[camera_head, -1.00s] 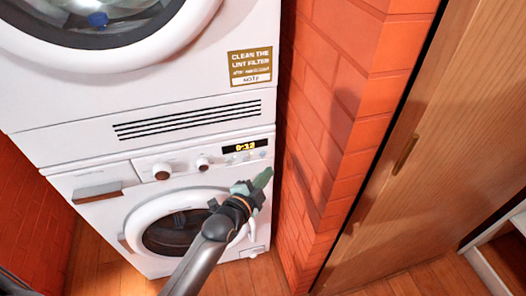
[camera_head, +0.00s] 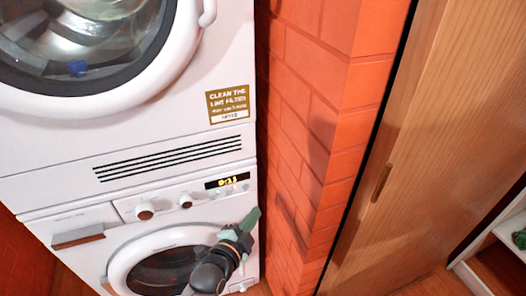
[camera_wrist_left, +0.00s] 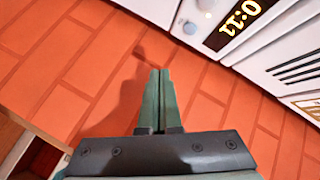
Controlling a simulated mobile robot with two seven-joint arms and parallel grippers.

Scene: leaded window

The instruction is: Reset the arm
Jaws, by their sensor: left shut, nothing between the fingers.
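My left gripper (camera_head: 250,219) is in front of the lower washing machine (camera_head: 84,262), at the right of its round door and below the lit display (camera_head: 227,182). In the left wrist view its two green fingers (camera_wrist_left: 158,100) are together with nothing between them, pointing toward the brick wall (camera_wrist_left: 60,60). The display (camera_wrist_left: 232,25) shows at the top right there. My right gripper is not in view.
An upper machine (camera_head: 60,165) with a large round door stands on the lower one. A brick pillar (camera_head: 315,130) and a wooden door (camera_head: 430,120) with a handle stand to the right. A white shelf (camera_head: 490,245) is at the far right.

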